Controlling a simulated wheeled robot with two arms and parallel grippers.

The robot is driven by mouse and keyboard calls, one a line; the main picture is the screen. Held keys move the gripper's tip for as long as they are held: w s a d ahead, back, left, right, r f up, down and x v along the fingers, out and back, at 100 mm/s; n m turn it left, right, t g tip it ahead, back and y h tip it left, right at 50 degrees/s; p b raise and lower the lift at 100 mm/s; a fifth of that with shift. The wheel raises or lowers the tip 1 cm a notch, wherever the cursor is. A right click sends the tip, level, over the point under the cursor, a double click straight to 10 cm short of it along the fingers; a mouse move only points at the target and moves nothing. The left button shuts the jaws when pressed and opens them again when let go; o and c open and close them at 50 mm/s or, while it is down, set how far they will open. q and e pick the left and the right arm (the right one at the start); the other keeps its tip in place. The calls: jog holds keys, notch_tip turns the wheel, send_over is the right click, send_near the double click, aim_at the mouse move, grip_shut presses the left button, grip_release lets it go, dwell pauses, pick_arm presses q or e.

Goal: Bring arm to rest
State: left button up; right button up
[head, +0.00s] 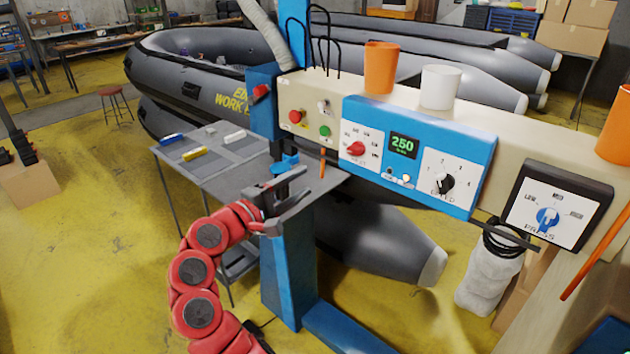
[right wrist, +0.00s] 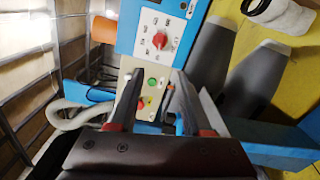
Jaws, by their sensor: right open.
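My right arm (head: 200,265), with red joints, reaches up from the bottom of the head view. Its gripper (head: 298,188) is open, in front of the blue post and beside the grey work table. In the right wrist view the two fingers of the right gripper (right wrist: 158,90) stand apart with nothing held between them. Beyond them is the machine panel with a green button (right wrist: 152,84) and a red dial (right wrist: 160,40). My left gripper is not in view.
The beige control panel (head: 325,100) and blue control box (head: 415,150) stand close to the right gripper. The grey table (head: 225,160) holds small coloured items. Grey boats (head: 210,85) lie behind. Yellow floor is open at left.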

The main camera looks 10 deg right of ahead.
jog(key=shift+s+a, duration=0.35)
jog(key=shift+a, duration=0.05)
